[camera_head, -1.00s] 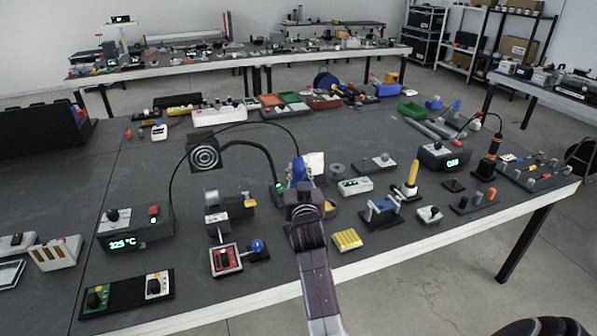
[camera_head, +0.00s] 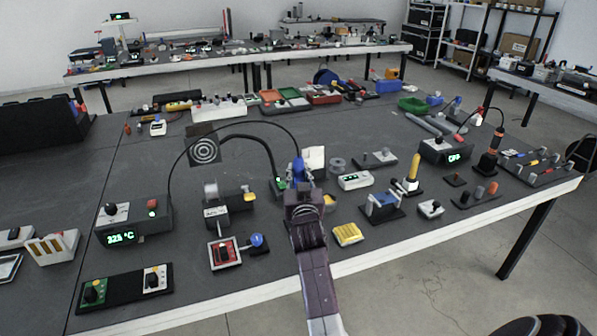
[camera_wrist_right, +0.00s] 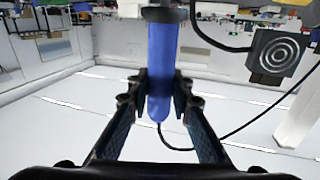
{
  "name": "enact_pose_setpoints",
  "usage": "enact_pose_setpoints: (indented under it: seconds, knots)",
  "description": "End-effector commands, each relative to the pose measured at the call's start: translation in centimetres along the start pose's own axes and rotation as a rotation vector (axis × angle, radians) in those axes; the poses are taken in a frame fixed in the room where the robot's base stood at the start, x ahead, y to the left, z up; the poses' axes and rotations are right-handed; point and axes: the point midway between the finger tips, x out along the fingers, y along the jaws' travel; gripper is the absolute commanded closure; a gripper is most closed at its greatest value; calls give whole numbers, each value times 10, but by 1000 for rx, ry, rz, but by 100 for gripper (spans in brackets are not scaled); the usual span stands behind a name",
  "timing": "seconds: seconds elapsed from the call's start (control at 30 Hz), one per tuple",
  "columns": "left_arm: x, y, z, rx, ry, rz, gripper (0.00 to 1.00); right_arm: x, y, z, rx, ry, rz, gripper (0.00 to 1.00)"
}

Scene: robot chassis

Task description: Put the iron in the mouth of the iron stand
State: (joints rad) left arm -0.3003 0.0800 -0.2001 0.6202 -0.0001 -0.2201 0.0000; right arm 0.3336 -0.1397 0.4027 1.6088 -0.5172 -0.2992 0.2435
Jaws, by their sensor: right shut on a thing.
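The iron (camera_head: 298,172) has a blue handle and a black cable. My right gripper (camera_head: 299,183) is shut on it and holds it over the middle of the table. In the right wrist view the blue handle (camera_wrist_right: 161,75) stands between the two fingers (camera_wrist_right: 159,105), its dark collar at the top edge. The tip is out of sight. A dark unit with a grey tube and a yellow pad (camera_head: 217,212), left of the gripper, looks like the iron stand, but I cannot be sure. The gripper is apart from it. My left gripper is not in view.
The cable loops left to a station reading 325 °C (camera_head: 135,238). A round ringed disc on a bent arm (camera_head: 205,150) stands behind the dark unit. A red box (camera_head: 224,254) lies in front. A yellow block (camera_head: 347,235) lies right of my arm.

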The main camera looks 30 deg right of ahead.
Motion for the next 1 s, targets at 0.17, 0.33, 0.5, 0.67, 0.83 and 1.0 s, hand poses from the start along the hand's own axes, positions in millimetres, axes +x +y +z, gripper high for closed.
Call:
enact_pose_setpoints:
  seconds: [0.17, 0.33, 0.5, 0.67, 0.83, 1.0]
  knots:
    - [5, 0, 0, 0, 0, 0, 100, 0, 0, 5, 0, 2, 0, 100]
    - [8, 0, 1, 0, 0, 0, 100, 0, 0, 9, 0, 2, 0, 100]
    - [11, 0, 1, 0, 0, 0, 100, 0, 0, 13, 0, 2, 0, 100]
    - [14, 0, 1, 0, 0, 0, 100, 0, 0, 17, 0, 2, 0, 100]
    - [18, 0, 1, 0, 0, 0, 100, 0, 0, 21, 0, 2, 0, 100]
    - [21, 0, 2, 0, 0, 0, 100, 0, 0, 26, 0, 3, 0, 100]
